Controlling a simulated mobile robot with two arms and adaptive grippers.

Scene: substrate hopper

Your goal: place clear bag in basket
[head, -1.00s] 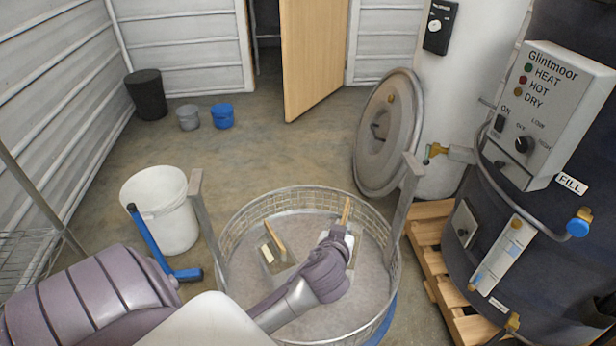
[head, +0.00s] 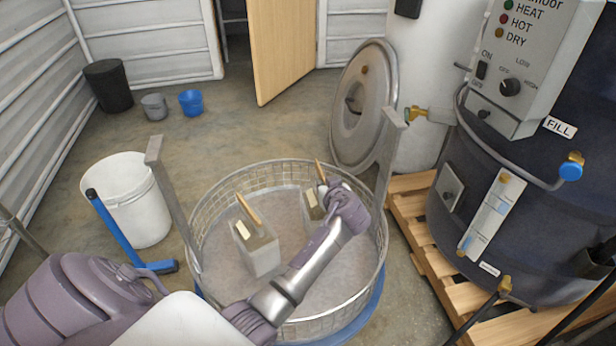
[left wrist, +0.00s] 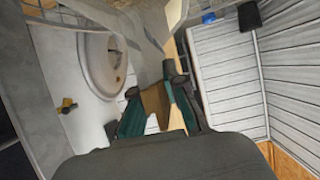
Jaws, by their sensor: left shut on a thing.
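The wire basket (head: 207,215) stands in the middle of the head view, with a flat grey floor and two upright metal arms at its sides. One clear bag (head: 262,256) with a wooden clip on top stands upright inside, left of centre. A second clear bag (head: 309,212) is inside the basket's far right part, partly hidden by my arm; I cannot tell whether it touches the floor. My left gripper (head: 326,188) is shut at its top; in the left wrist view the gripper (left wrist: 155,103) has a tan clip between its fingers. My right gripper is out of view.
A white bucket (head: 137,212) and a blue-handled tool (head: 118,240) are left of the basket. A dark boiler (head: 510,190) on a wooden pallet (head: 408,210) stands at right. A round metal lid (head: 358,100) leans behind. Basket floor is free near the front.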

